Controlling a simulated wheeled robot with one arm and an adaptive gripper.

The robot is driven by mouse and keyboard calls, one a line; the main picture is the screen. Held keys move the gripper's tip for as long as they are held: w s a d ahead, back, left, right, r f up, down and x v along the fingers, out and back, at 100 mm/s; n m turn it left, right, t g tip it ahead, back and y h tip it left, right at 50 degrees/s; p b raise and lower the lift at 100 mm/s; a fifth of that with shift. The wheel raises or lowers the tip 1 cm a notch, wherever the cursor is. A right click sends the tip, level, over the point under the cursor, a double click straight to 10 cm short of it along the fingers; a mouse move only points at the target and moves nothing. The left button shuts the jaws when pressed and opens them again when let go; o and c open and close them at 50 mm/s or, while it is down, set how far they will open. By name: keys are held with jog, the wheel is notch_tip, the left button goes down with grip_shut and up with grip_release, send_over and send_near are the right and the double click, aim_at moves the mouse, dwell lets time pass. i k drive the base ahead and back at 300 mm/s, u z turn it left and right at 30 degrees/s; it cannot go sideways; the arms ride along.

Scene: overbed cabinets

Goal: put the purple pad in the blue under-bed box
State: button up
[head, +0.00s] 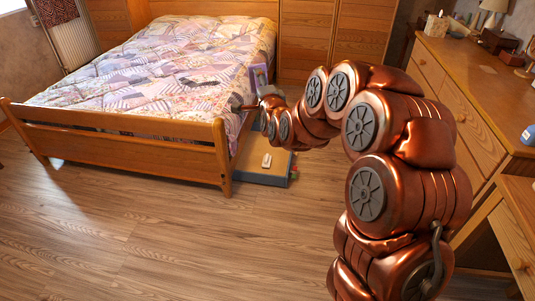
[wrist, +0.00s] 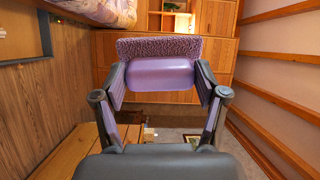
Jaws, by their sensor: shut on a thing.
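The purple pad (wrist: 160,74) is clamped between the two fingertips of my gripper (wrist: 160,82) in the wrist view. It has a smooth lilac face and a rough, darker purple strip along its upper edge. In the head view the pad (head: 259,77) shows upright beside the right edge of the bed, at the end of my arm. The blue under-bed box (head: 262,181) sits low on the floor to the right of the bed, below my gripper.
The bed (head: 160,60) with a patchwork quilt and wooden footboard (head: 120,145) stands left of the box. A wooden dresser (head: 460,90) stands at the right. Wooden cabinets (head: 305,40) are behind. The floor (head: 120,240) in front of the footboard is clear.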

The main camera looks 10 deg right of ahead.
aim_at(262, 154)
jog(key=z, duration=0.6)
jog(key=i, duration=2)
jog(key=u, duration=1.3)
jog(key=i, duration=0.4)
jog(key=u, duration=0.3)
